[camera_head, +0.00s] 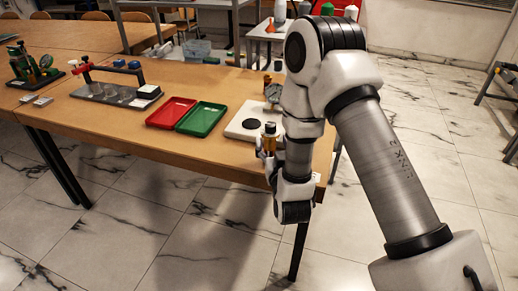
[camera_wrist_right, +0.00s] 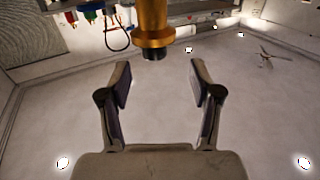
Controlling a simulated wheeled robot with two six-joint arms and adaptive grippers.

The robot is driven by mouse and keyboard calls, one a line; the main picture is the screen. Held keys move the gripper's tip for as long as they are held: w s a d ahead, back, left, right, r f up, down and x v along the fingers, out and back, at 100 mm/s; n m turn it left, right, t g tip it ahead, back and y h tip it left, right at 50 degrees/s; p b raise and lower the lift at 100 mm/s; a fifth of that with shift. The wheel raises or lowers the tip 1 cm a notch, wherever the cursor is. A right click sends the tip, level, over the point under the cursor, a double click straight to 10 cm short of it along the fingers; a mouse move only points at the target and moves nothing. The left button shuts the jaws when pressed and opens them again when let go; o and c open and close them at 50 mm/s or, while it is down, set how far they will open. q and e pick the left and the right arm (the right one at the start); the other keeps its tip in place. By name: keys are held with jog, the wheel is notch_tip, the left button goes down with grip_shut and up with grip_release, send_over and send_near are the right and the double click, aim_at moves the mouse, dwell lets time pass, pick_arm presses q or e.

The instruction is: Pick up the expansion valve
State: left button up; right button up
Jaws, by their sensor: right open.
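The expansion valve appears to be the brass-coloured upright piece with a dark cap (camera_head: 270,137) near the right end of the wooden table, by the white plate. In the right wrist view a brass-coloured body with a dark end (camera_wrist_right: 153,28) shows at top centre, just beyond the fingertips. My right gripper (camera_wrist_right: 160,82) is open, its two fingers apart with nothing between them. In the head view my right gripper (camera_head: 267,152) is close by the brass piece and partly hidden by my arm. I cannot tell whether they touch. My left gripper is not in view.
Bare wood lies along the front edge.

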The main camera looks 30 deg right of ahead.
aim_at(272, 131)
jog(key=x, duration=0.3)
jog(key=p+x, duration=0.1)
jog(key=x, duration=0.3)
jog(key=shift+d, duration=0.45)
grip_shut()
jog(key=shift+a, duration=0.1)
